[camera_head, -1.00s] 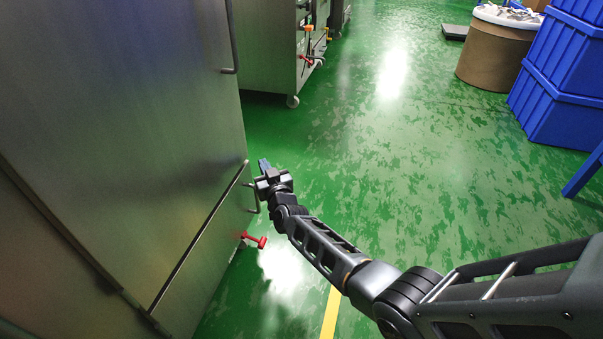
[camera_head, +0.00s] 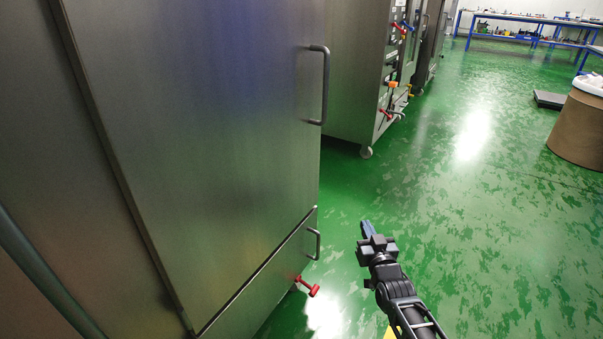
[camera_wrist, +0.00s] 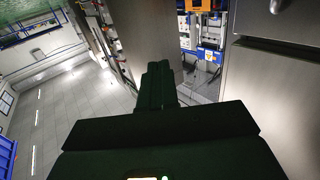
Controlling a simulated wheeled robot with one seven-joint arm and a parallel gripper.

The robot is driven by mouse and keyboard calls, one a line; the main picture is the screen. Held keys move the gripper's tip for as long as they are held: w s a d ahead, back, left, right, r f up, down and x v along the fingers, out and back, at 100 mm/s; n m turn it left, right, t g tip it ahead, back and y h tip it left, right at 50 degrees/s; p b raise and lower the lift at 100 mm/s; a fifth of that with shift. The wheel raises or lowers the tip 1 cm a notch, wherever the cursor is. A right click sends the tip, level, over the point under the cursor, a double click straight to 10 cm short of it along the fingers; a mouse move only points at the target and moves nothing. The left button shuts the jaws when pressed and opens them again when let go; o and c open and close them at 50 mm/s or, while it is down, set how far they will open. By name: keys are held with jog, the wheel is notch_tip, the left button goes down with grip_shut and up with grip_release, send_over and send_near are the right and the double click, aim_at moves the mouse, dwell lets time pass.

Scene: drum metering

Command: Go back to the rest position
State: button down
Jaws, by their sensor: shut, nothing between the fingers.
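My gripper (camera_head: 367,231) is at the lower right of centre in the head view, held out over the green floor. Its fingers are together and hold nothing. It is apart from the steel cabinet (camera_head: 215,130), to the right of the cabinet's lower door handle (camera_head: 315,243). In the wrist view my gripper's dark fingers (camera_wrist: 158,75) point away up the middle, with steel cabinet faces to their right and behind them.
A red-handled valve (camera_head: 308,287) sticks out low on the cabinet. A second steel machine (camera_head: 360,70) stands behind. A brown drum (camera_head: 580,130) stands at the right, and a blue-framed bench (camera_head: 515,18) is at the back.

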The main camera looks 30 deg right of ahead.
jog(key=s+a+f+y, duration=0.1)
jog(key=s+a, duration=0.5)
jog(key=a, duration=0.3)
jog(key=s+a+f+y, duration=0.1)
jog(key=s+a, duration=0.5)
jog(key=a, duration=0.4)
jog(key=s+a+r+n+y, duration=0.15)
jog(key=s+a+r, duration=0.3)
jog(key=s, duration=0.55)
jog(key=s+a+r+n+y, duration=0.1)
jog(key=s+a+r+y, duration=0.3)
jog(key=s, duration=0.6)
jog(key=s+r+n+g, duration=0.1)
jog(key=s+r+n, duration=0.2)
jog(key=s+r, duration=0.85)
notch_tip(320, 180, up, 30)
jog(key=p, duration=2.9)
jog(key=shift+w+a, duration=0.15)
jog(key=shift+a, duration=0.2)
jog(key=shift+f, duration=0.1)
